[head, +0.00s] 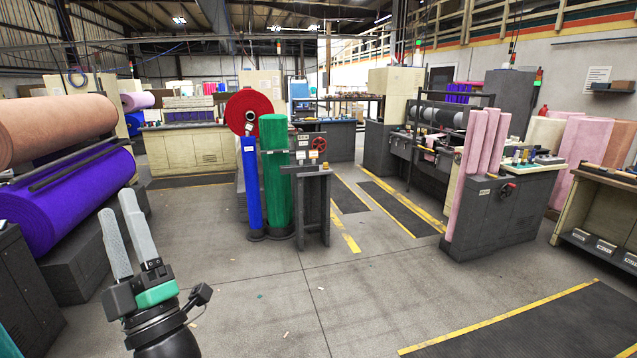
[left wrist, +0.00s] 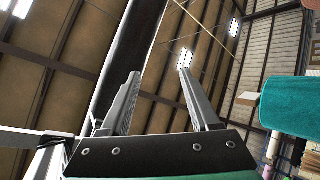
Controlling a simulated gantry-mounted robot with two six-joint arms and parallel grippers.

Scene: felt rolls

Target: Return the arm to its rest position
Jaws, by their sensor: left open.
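My left gripper (head: 124,228) stands at the lower left of the head view, with its two grey fingers pointing up. The fingers are apart with nothing between them. The left wrist view shows the same open gripper (left wrist: 158,80) against the ceiling beams, also empty. It is in front of the large purple roll (head: 60,205) in the picture, and I cannot tell the gap between them. My right gripper is not in view.
A peach roll (head: 55,128) lies above the purple one at left. Upright green (head: 274,180) and blue (head: 251,185) rolls stand mid-floor beside a grey stand (head: 313,205). Pink rolls (head: 475,165) stand at right. A teal roll (left wrist: 290,105) shows in the wrist view.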

